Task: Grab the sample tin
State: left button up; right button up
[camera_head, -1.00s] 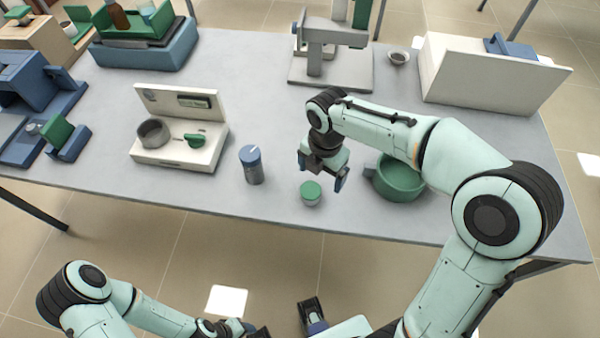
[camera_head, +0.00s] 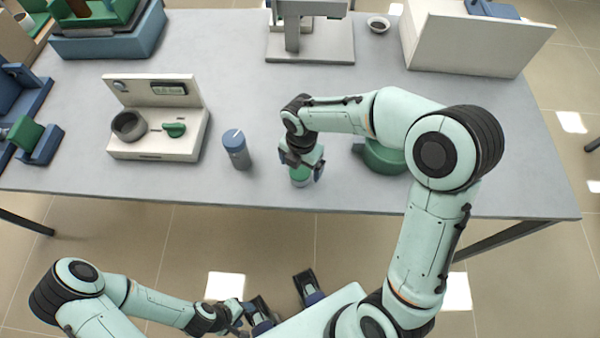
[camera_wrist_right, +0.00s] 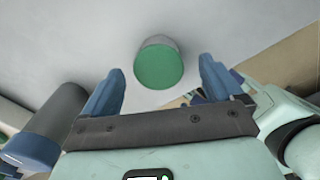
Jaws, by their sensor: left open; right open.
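The sample tin (camera_head: 300,180) is a small pale tin with a green lid, standing on the grey table near its front edge. In the right wrist view its green lid (camera_wrist_right: 158,67) shows between and just beyond the two blue fingertips, with space on both sides. My right gripper (camera_head: 305,172) points down over the tin and partly hides it in the head view. In the right wrist view the right gripper (camera_wrist_right: 165,85) is open and empty. My left gripper (camera_head: 240,316) is low, in front of the table, away from the tin; its fingers are small in view.
A blue-lidded cylinder (camera_head: 236,150) stands left of the tin. A green round pot (camera_head: 382,157) is close on the right, partly behind my arm. A white case (camera_head: 155,146) with a grey ring lies further left. The table's front edge (camera_head: 420,216) is near.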

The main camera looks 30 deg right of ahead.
aim_at(300, 170)
notch_tip(300, 170, down, 3)
jog(key=shift+a+f, duration=0.15)
jog(key=c, duration=1.1)
jog(key=shift+c, duration=0.4)
